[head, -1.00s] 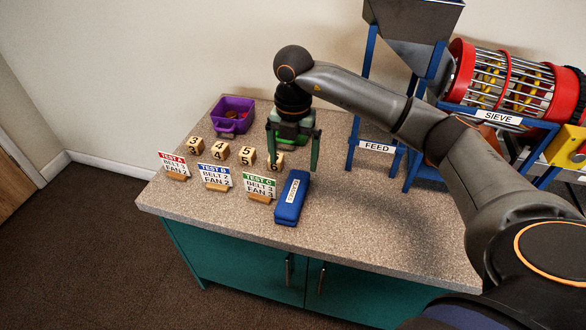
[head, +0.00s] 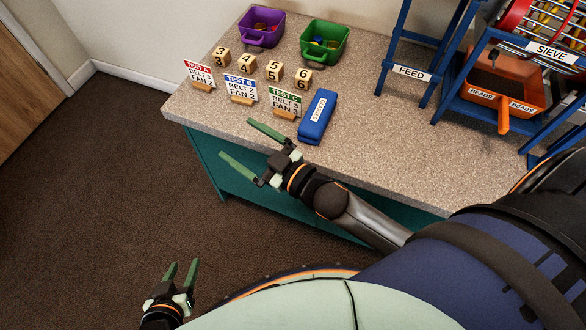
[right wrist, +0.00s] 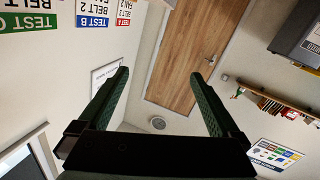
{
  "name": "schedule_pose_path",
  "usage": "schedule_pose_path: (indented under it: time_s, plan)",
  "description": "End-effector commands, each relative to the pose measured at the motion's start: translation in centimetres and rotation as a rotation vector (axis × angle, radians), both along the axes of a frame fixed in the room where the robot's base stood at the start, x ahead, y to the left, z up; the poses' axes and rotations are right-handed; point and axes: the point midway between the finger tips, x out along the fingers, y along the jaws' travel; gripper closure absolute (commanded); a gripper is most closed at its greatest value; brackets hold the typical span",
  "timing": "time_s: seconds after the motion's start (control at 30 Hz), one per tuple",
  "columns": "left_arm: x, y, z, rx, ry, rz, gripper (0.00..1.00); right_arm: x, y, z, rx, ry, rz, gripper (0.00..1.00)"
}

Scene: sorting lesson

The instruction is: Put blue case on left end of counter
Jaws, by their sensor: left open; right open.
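The blue case (head: 318,117) lies flat on the speckled counter (head: 380,150), near the front edge, just right of the TEST C sign. My right gripper (head: 237,139) is open and empty at the counter's front edge, left of the case and apart from it. Its open fingers also show in the right wrist view (right wrist: 160,73), with nothing between them. My left gripper (head: 183,263) is open and empty, low over the dark floor in front of the counter. The case is not visible in the right wrist view.
The TEST A (head: 199,74), TEST B (head: 240,89) and TEST C (head: 285,101) signs fill the counter's left front. Numbered blocks (head: 245,64), a purple bin (head: 261,28) and a green bin (head: 324,42) stand behind. The blue feed frame (head: 411,73) stands right.

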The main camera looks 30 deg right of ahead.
Motion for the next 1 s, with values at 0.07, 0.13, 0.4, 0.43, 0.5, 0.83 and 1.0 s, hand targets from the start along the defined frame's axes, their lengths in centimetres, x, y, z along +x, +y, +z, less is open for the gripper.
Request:
schedule_pose_path:
  time_s: [0.07,0.13,0.4,0.43,0.5,0.83,1.0]
  plan:
    - [0.0,0.0,0.0,-0.001,-0.001,0.001,0.50,-3.0,-2.0,-5.4,0.016,0.235,-0.111,0.01]
    - [0.0,0.0,0.0,-0.001,-0.001,0.001,0.50,-6.0,-3.2,-9.3,0.017,0.415,-0.168,0.01]
    - [0.0,0.0,0.0,0.000,-0.001,0.001,0.50,-13.5,-4.0,-15.5,0.015,0.759,-0.211,0.01]
    - [0.0,0.0,0.0,0.000,-0.001,0.001,0.50,-13.7,-4.0,-15.6,0.015,0.767,-0.211,0.01]
    - [0.0,0.0,0.0,0.000,-0.001,0.001,0.50,-13.8,-4.0,-15.7,0.014,0.771,-0.210,0.01]
    - [0.0,0.0,0.0,0.000,0.000,0.001,0.50,-13.7,-4.0,-15.7,0.013,0.768,-0.209,0.01]
    - [0.0,0.0,0.0,0.000,0.000,0.001,0.50,-13.7,-4.0,-15.7,0.013,0.768,-0.209,0.09]
